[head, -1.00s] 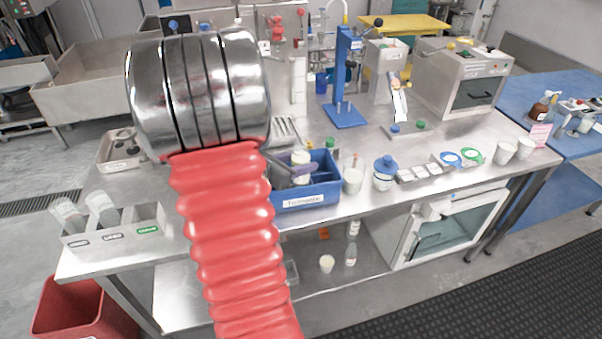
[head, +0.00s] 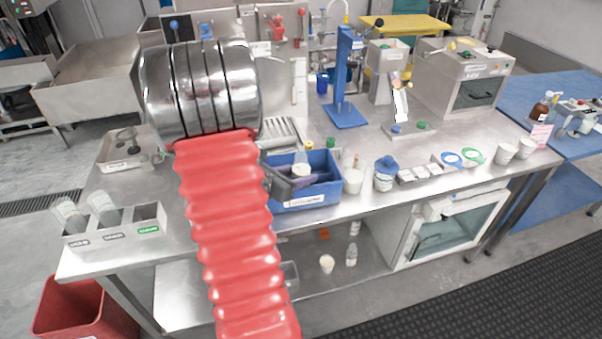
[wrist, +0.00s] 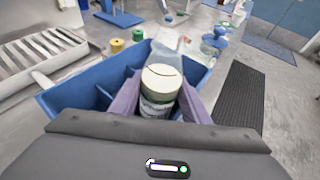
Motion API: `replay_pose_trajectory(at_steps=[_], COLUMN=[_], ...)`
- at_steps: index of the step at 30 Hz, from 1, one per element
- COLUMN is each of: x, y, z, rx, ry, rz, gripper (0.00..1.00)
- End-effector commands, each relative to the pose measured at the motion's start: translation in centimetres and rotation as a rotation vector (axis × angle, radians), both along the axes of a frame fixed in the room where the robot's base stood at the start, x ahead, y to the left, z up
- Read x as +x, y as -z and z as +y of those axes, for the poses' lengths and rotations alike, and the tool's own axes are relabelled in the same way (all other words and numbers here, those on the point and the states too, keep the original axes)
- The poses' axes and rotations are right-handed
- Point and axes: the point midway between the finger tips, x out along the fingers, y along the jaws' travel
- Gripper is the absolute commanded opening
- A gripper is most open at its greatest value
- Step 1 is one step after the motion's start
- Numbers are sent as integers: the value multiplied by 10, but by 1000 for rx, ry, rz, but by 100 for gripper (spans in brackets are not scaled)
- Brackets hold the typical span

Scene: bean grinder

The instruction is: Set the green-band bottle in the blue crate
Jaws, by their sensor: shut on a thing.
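The blue crate (head: 310,196) stands on the steel bench, with a pale label on its front. In the wrist view its wall (wrist: 72,88) and inner dividers show around my fingers. My gripper (wrist: 158,103) is shut on a white-capped bottle (wrist: 160,82), one finger on each side. A dark greenish band shows on it below the cap; its lower part is hidden by my gripper. In the head view the bottle (head: 301,170) is upright over or within the crate's opening. I cannot tell whether its base touches the crate floor.
A white cup (head: 353,181) and a blue-lidded jar (head: 385,174) stand just right of the crate. A three-slot holder (head: 112,230) is at the bench's left front. A blue stand (head: 345,85) rises behind. Yellow (wrist: 116,45) and green (wrist: 137,34) spools or caps sit beyond the crate.

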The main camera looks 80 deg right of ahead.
Motion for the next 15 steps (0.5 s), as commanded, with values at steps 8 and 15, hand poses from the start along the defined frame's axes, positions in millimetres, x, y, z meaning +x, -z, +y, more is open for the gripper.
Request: replay_pose_trajectory(at_steps=[8, 15], x=[0, 0], y=[6, 13], z=[0, 1], rx=[0, 6], ry=[1, 1], rz=[0, -3], gripper=[9, 9])
